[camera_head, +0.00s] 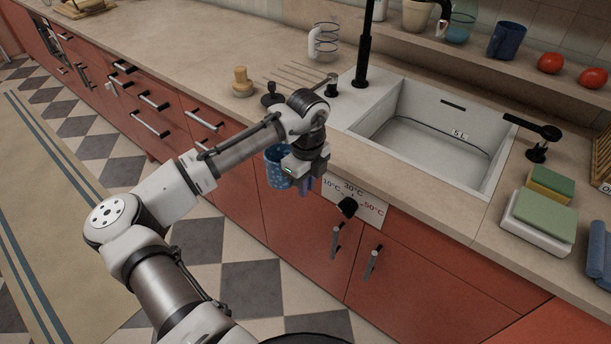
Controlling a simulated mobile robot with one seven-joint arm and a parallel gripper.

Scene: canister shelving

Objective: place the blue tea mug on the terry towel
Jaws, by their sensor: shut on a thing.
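A blue mug with a light speckled pattern (277,168) hangs in the air in front of the red cabinet fronts, just below the counter edge in the picture. My gripper (305,184) points down right beside it and is shut on it. The fingers and the grasped part of the mug are mostly hidden by the gripper body. A blue folded or rolled cloth (598,255), perhaps the terry towel, lies on the counter at the far right edge and is partly cut off.
A white sink (430,140) with a black tap is set in the counter. Green sponges (545,215) sit right of it. A dark blue mug (506,39) and red tomatoes (551,62) stand on the back ledge. Open counter lies at the upper left.

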